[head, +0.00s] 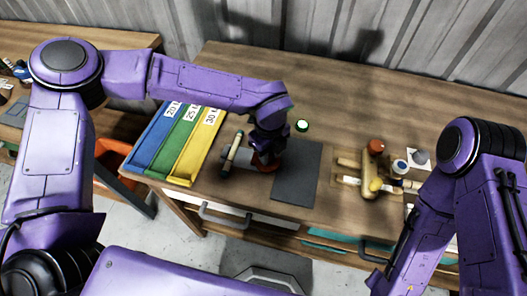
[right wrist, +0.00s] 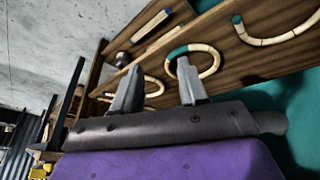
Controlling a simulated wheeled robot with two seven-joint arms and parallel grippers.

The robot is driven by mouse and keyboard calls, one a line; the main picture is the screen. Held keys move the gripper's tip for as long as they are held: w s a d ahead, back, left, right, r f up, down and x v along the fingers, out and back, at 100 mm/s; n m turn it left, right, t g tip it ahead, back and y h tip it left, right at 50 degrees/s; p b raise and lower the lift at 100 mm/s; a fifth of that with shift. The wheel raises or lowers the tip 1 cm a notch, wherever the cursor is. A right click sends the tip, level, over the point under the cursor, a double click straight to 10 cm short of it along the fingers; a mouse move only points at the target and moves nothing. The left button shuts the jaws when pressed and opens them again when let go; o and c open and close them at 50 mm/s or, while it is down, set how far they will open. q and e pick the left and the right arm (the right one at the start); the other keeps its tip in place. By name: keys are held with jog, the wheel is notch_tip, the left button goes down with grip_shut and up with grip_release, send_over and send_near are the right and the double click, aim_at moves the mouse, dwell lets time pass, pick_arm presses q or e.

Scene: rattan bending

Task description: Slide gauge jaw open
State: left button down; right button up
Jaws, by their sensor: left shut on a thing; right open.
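My left gripper (head: 265,160) points down at the workbench, just left of a dark grey mat. It is shut on a small orange-red part (head: 264,168), mostly hidden by the fingers; I cannot tell for sure whether this is the gauge's jaw. A short pale rattan piece with a green band (head: 232,151) lies just left of the gripper, over a dark base. My right gripper (right wrist: 157,90) is open and empty in the right wrist view, with bent rattan canes (right wrist: 205,55) beyond its fingers.
Blue, green and yellow trays (head: 188,158) labelled 20, 25 and 30 stand left of the gripper. The dark mat (head: 297,172) is bare. A wooden fixture (head: 368,205), a brown-topped jar (head: 375,146) and small items crowd the right.

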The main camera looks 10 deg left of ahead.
aim_at(271, 154)
pick_arm(q)
jog(key=c, duration=1.1)
grip_release()
jog(key=shift+d, duration=0.1)
jog(key=shift+c, duration=0.2)
jog(key=shift+o, duration=1.2)
jog(key=shift+d, duration=0.15)
jog(key=shift+r, duration=0.4)
notch_tip(271, 154, up, 10)
jog(key=b, duration=0.2)
jog(key=shift+d+f, duration=0.1)
